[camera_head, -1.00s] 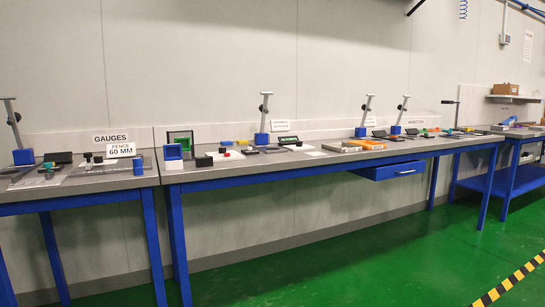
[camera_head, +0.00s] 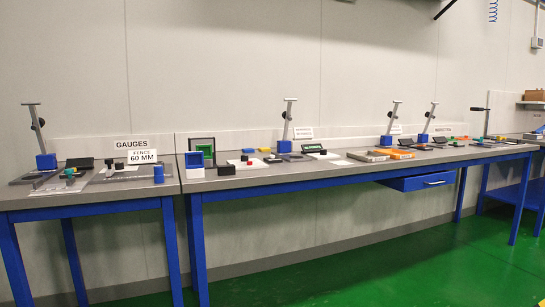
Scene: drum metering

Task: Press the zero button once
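No button marked zero can be made out at this distance. Several small devices stand on the long grey bench (camera_head: 300,178). One is a dark unit with a green face (camera_head: 313,148), lying near a white plate. Another is a white plate with a small red-topped part (camera_head: 244,158) on it. A blue open box (camera_head: 195,161) and a black block (camera_head: 227,169) stand at the bench's left end. I cannot tell which of these carries the button. My gripper is not in view.
A separate left bench (camera_head: 90,203) bears a GAUGES sign (camera_head: 130,142) and a FENCE 60 MM sign (camera_head: 142,156). Blue-based stands (camera_head: 285,146) rise along the benches. A blue drawer (camera_head: 420,182) hangs under the long bench. The green floor (camera_head: 400,262) in front is clear.

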